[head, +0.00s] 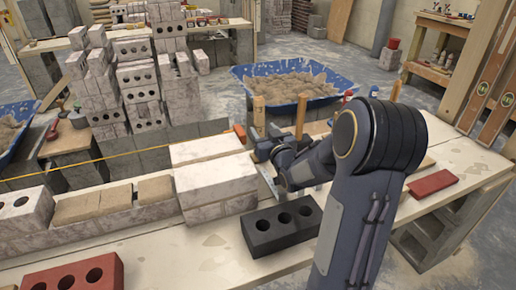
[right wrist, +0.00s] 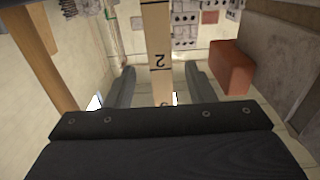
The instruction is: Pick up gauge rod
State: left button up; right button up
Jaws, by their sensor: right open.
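The gauge rod (right wrist: 155,45) is a pale wooden strip with dark number marks, a "2" among them. In the right wrist view it stands between the two open fingers of my right gripper (right wrist: 150,88), with a gap on each side. In the head view a wooden upright (head: 258,112) rises just beyond my right gripper (head: 268,172) and appears to be the same rod. Its lower part is hidden by the gripper and blocks. My right gripper is open and holds nothing. My left gripper is out of view.
A second wooden post (head: 300,115) stands close by, right of the rod. Pale blocks (head: 215,180) lie left of the gripper, and a dark holed brick (head: 282,226) lies in front. A blue tub (head: 245,76) stands behind. A red brick (right wrist: 232,68) shows in the wrist view.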

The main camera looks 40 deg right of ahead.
aim_at(257, 121)
jog(key=x, duration=0.6)
jog(key=shift+a+b, duration=0.1)
jog(key=shift+b, duration=0.25)
jog(key=shift+r, duration=0.1)
grip_shut()
